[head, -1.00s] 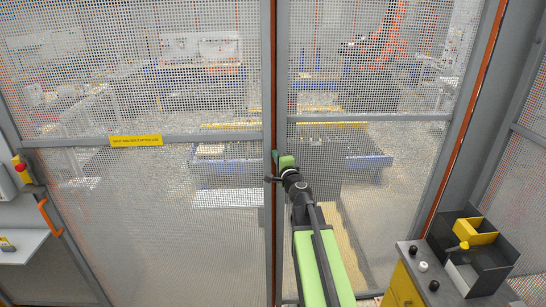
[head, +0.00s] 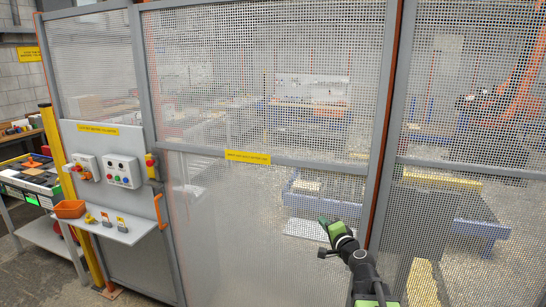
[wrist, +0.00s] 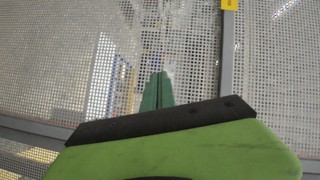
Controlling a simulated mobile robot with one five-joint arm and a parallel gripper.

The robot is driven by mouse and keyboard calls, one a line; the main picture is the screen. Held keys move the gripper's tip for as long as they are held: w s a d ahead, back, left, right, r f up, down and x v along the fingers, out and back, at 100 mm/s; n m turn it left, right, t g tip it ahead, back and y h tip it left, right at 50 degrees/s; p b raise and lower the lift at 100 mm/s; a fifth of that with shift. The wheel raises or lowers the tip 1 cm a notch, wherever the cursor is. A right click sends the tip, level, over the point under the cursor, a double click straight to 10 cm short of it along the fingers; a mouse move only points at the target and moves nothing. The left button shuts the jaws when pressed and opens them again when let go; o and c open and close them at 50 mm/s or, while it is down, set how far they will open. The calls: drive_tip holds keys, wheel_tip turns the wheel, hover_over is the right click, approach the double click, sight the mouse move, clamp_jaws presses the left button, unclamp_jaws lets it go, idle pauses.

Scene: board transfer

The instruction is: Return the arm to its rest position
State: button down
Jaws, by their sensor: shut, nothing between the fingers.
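My gripper (head: 323,222) shows in the head view as a small green tip at the end of my dark arm, in front of the mesh fence (head: 260,215). In the wrist view my gripper (wrist: 157,90) has its two green fingers side by side, shut with nothing between them. The mesh fence also fills the wrist view (wrist: 60,60) behind the fingers. Whether the gripper touches the mesh cannot be told.
A grey fence post (head: 385,130) stands right of my gripper. At left are control boxes (head: 122,171), a shelf (head: 120,232) with an orange bin (head: 69,209), and a yellow post (head: 62,170). An orange door handle (head: 159,211) sticks out. Beyond the mesh are blue-framed tables (head: 480,228).

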drive_tip(key=s+a+f+n+g+b, duration=0.1)
drive_tip(key=s+a+f+n+g, duration=0.25)
drive_tip(key=f, duration=0.25)
drive_tip(key=s+a+f+n+g+y+b, duration=0.1)
drive_tip(key=s+a+f+n+g, duration=0.25)
drive_tip(key=f, duration=0.25)
drive_tip(key=s+a+f+n+g+b, duration=0.1)
drive_tip(key=s+a+f+n+g, duration=0.2)
drive_tip(key=s+a+f, duration=0.3)
drive_tip(key=s+d+f+n+g+h, duration=0.2)
drive_tip(key=s+d+f+g+h, duration=0.3)
drive_tip(key=s+d, duration=0.6)
drive_tip(key=shift+s+f+g, duration=0.4)
drive_tip(key=shift+f+g, duration=0.2)
